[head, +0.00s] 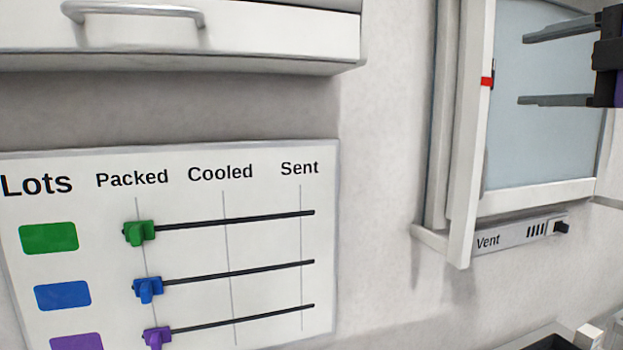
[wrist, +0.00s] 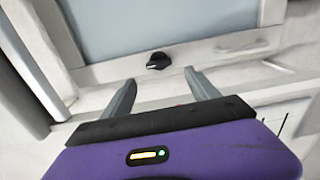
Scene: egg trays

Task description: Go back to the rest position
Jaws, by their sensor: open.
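My gripper (head: 523,70) is at the upper right of the head view, in front of the window's pale pane. Its two grey fingers point left and stand apart with nothing between them. In the wrist view my gripper (wrist: 160,78) is also open and empty. A black knob (wrist: 158,61) on the white frame shows just beyond the fingertips. I cannot tell how far it is from them. No marker of the rest position shows.
The window's white sash (head: 470,130) with a red mark juts out near my gripper. A Vent slider panel (head: 515,235) is below it. A Lots board (head: 270,245) with green, blue and purple sliders under Packed hangs left. A cabinet (head: 250,35) is above it.

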